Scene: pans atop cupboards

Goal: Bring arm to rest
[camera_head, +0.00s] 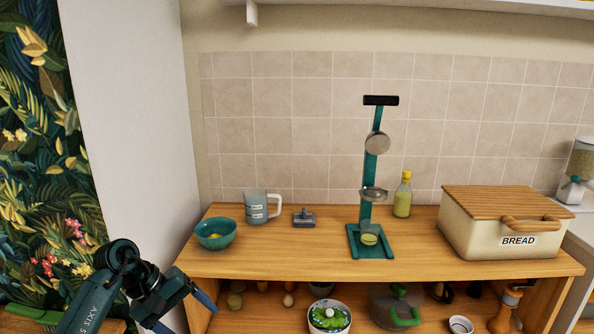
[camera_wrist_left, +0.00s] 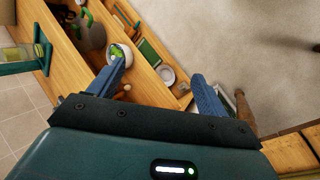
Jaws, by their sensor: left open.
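My left arm comes in at the lower left in the head view, bent at the elbow beside the left end of the wooden cupboard (camera_head: 330,262). My left gripper (camera_head: 200,310) is only partly visible there, with a blue finger low in front of the cupboard's left side. In the left wrist view the left gripper (camera_wrist_left: 158,82) shows two blue fingers spread wide apart, with nothing held between them. The cupboard shelves and floor lie beyond the fingers. My right arm and gripper are in neither view.
The cupboard top holds a teal bowl (camera_head: 215,234), a measuring jug (camera_head: 258,207), a green press stand (camera_head: 370,170), a bottle (camera_head: 402,196) and a bread box (camera_head: 500,225). Floor (camera_wrist_left: 260,35) is open in the wrist view.

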